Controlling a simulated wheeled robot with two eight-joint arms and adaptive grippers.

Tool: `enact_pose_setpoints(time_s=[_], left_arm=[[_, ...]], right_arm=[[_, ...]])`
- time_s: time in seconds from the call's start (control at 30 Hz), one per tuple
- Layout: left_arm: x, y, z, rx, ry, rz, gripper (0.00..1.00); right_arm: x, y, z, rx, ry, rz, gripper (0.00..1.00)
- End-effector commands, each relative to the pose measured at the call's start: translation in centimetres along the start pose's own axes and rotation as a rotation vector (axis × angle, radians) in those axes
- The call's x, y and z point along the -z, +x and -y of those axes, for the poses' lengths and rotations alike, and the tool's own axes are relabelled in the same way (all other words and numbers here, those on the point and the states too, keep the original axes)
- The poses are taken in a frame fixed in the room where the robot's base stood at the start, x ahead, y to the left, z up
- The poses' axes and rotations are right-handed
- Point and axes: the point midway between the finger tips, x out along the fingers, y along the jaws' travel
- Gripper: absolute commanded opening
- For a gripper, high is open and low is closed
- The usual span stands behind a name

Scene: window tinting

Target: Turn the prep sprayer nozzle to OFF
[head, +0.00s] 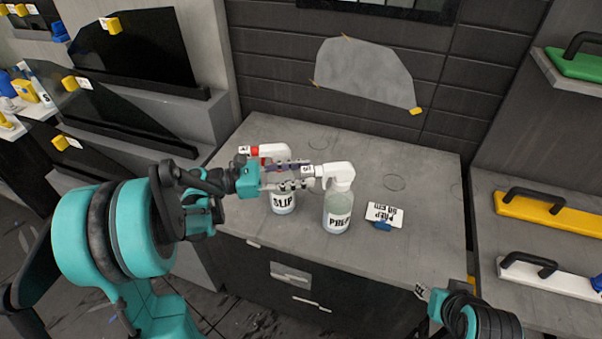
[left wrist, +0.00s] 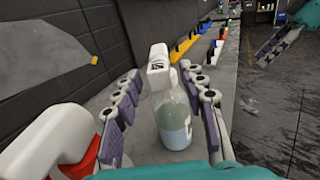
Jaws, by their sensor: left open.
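The prep sprayer (head: 338,212) stands upright on the grey bench top, a clear bottle labelled PREP with a white spray head. Its white nozzle (head: 307,171) points left toward my left gripper (head: 298,175). In the left wrist view the nozzle (left wrist: 157,69) faces me with a dark mark too small to read. My left gripper (left wrist: 160,80) is open, its jointed grey fingers on either side of the nozzle. No grip shows, and I cannot tell whether a finger touches it.
The slip sprayer (head: 284,202), with a red part at its nozzle, stands close left of the prep sprayer, partly behind my left gripper. A PREP-labelled card (head: 384,214) with a blue piece lies to the right. The bench top (head: 430,185) is bare further right.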

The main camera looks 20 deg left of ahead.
Motion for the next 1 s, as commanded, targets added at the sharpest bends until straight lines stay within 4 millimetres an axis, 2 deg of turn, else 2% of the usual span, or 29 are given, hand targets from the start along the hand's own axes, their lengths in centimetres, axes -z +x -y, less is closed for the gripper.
enact_pose_setpoints(time_s=[0.17,0.4,0.6,0.77,1.0], left_arm=[[0.0,-2.2,-0.1,-0.004,0.000,0.000,0.41],[0.0,-7.5,-0.2,-0.006,0.000,0.000,0.41],[0.1,-10.8,-0.1,-0.002,0.000,0.000,0.41],[0.0,-11.8,0.0,0.000,0.000,0.000,0.41],[0.0,-11.9,0.0,0.000,0.000,0.000,0.41]], right_arm=[[0.0,0.0,0.0,0.000,0.000,0.000,0.40],[0.0,0.0,0.0,0.000,0.000,0.000,0.40],[0.0,0.0,0.0,0.000,0.000,0.000,0.40],[0.0,0.0,0.0,0.000,0.000,0.000,0.40],[0.0,0.0,0.0,0.000,0.000,0.000,0.40]])
